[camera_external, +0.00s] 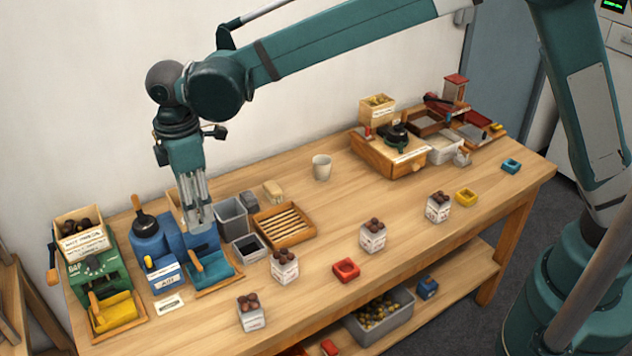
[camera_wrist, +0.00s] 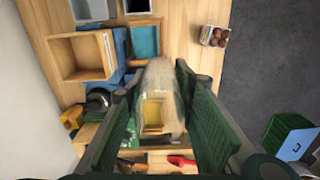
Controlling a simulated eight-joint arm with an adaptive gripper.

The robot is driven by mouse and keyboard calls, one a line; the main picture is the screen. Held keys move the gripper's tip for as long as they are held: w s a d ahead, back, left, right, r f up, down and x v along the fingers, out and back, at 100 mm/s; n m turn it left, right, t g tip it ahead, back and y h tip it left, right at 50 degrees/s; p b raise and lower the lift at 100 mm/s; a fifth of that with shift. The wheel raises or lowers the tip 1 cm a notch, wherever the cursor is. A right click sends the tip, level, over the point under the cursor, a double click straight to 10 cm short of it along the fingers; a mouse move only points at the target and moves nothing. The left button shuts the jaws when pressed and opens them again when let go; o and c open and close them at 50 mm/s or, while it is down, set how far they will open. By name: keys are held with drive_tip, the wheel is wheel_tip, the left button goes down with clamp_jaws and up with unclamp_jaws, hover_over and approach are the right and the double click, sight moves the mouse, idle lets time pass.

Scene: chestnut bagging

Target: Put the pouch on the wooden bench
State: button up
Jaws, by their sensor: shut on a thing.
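My gripper (camera_external: 200,215) hangs fingers-down over the blue machine at the left of the wooden bench (camera_external: 335,215). In the wrist view, my gripper (camera_wrist: 158,95) has its two dark green finger pads on either side of a pale translucent pouch (camera_wrist: 158,78) and is shut on it. The pouch appears to be see-through, with a yellow thing showing through or behind it. In the external view the pouch is hard to tell apart from the grey fingers. The bench top also shows in the wrist view (camera_wrist: 195,70).
A green machine (camera_external: 95,265) and a blue machine (camera_external: 150,240) stand at the bench's left. Several small chestnut-filled containers (camera_external: 373,238) line the front. A slatted wooden tray (camera_external: 284,225), a cup (camera_external: 321,167) and a red block (camera_external: 345,270) stand nearby. The bench middle has clear room.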

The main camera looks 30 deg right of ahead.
drive_tip(key=w+d+m, duration=0.2)
drive_tip(key=w+d, duration=0.8)
drive_tip(key=d, duration=0.4)
drive_tip(key=w+d+m, duration=0.2)
drive_tip(key=w+d, duration=0.8)
drive_tip(key=d, duration=0.3)
drive_tip(key=w+d+m+p, duration=0.15)
drive_tip(key=w+d, duration=0.25)
drive_tip(key=d, duration=1.1)
drive_tip(key=w+d+m, duration=0.3)
drive_tip(key=w+d, duration=0.2)
drive_tip(key=d, duration=1.1)
wheel_tip(320, 180, down, 11)
drive_tip(key=shift+s+a+f, duration=0.1)
wheel_tip(320, 180, down, 6)
drive_tip(key=shift+f, duration=0.1)
drive_tip(key=shift+f, duration=1.85)
